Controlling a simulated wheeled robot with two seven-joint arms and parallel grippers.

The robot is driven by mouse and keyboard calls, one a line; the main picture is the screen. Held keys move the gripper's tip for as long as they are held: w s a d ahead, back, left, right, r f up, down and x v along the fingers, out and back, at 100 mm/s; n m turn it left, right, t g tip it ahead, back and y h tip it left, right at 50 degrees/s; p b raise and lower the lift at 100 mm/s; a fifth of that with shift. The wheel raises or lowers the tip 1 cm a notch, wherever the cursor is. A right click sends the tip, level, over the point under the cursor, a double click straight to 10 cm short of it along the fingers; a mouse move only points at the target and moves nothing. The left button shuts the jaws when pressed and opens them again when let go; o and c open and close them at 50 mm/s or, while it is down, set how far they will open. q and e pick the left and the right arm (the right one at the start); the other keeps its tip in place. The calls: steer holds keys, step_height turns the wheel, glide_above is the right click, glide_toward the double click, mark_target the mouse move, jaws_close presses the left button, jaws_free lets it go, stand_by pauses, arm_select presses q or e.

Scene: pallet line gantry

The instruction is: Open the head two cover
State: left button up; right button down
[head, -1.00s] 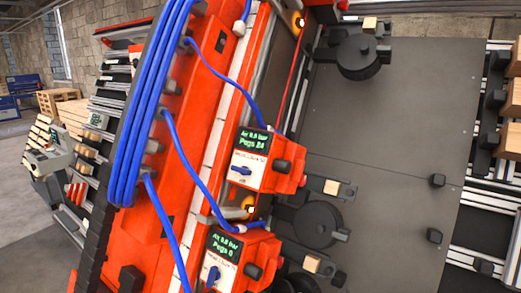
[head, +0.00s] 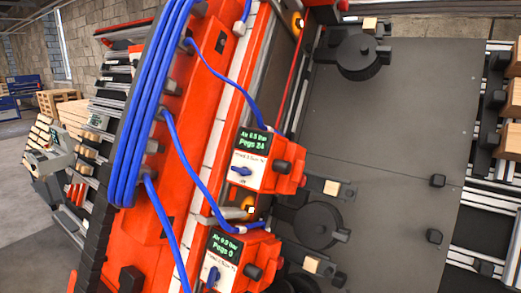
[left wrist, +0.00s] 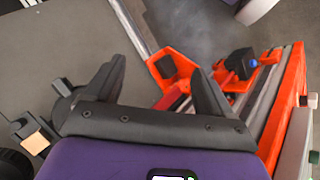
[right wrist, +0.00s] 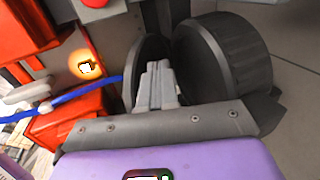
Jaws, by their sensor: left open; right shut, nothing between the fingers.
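Two orange head units with green readouts stand on the gantry in the head view: the upper one (head: 262,160) reads Pegs 24, the lower one (head: 240,258) Pegs 0. Their small labels are too blurred to tell which is head two, and I cannot pick out its cover for certain. My left gripper (left wrist: 158,88) is open and empty in the left wrist view, with an orange bracket (left wrist: 176,66) beyond its fingers. My right gripper (right wrist: 157,72) is shut and empty, its tips close to a dark round wheel (right wrist: 225,65); contact is unclear. Neither gripper shows in the head view.
Blue hoses (head: 150,110) run along the orange beam (head: 185,150) and to the units. A grey plate (head: 390,130) with dark wheels (head: 318,224) lies to the right. A lit orange lamp (right wrist: 86,66) and a blue hose (right wrist: 75,103) are left of my right gripper.

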steer(key=shift+a+r, duration=0.1)
steer(key=shift+a, duration=0.05)
steer(key=shift+s+a+r, duration=0.2)
steer(key=shift+a, duration=0.25)
steer(key=shift+s+a+r, duration=0.2)
steer(key=shift+a, duration=0.35)
steer(key=shift+s+a+r, duration=0.1)
steer(key=shift+a+r, duration=0.15)
steer(key=shift+a, duration=0.25)
steer(key=shift+s+a+r, duration=0.1)
steer(key=shift+a+r, duration=0.1)
steer(key=shift+a, duration=0.4)
steer(key=shift+a+r, duration=0.15)
steer(key=shift+a, duration=0.4)
steer(key=shift+a+r, duration=0.15)
steer(key=shift+a, duration=0.45)
